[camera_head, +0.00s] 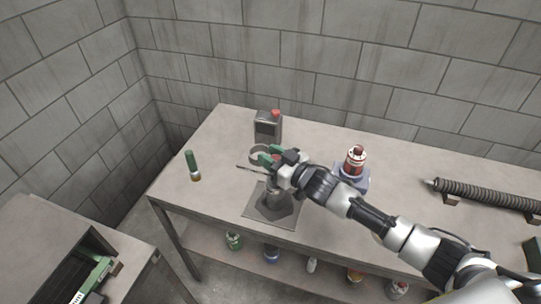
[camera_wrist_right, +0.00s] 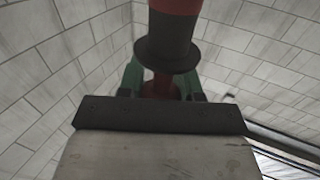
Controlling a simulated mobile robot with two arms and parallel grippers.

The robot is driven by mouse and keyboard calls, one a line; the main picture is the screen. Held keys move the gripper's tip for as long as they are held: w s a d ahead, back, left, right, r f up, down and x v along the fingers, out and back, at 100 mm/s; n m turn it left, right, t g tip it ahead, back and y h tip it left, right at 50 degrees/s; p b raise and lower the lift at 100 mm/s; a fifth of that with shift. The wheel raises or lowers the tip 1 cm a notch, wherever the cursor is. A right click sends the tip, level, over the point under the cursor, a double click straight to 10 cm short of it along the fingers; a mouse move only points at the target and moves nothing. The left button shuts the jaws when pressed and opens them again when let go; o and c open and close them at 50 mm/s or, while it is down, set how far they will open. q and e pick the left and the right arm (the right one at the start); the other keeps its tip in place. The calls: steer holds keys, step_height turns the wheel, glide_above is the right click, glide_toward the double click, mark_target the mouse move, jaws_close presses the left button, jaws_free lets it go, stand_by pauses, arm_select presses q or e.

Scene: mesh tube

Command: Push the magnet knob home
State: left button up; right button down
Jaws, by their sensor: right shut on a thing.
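My right gripper (camera_head: 270,157), with green fingertips, is over the near middle of the bench. In the right wrist view its green fingers (camera_wrist_right: 158,82) are shut around the narrow red stem of a knob-like part (camera_wrist_right: 168,45), which has a dark flange and a red upper end. I take this part for the magnet knob. In the head view a grey metal stand (camera_head: 270,211) with an angular base is below the gripper, partly hidden by it. Whether the knob touches the stand is hidden. My left gripper is in neither view.
A red and white bottle (camera_head: 354,160) is on a holder to the right. A ribbed tube (camera_head: 485,195) lies at far right.

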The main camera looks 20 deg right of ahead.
step_height(320, 180, down, 5)
steer(key=b, duration=0.3)
steer(key=shift+s, duration=0.1)
steer(key=c, duration=0.7)
jaws_free()
steer(key=shift+c, duration=0.2)
steer(key=b+v, duration=0.1)
steer(key=v, duration=0.9)
steer(key=shift+s+d+b, duration=0.2)
steer(key=shift+d+b, duration=0.05)
steer(key=shift+b, duration=0.05)
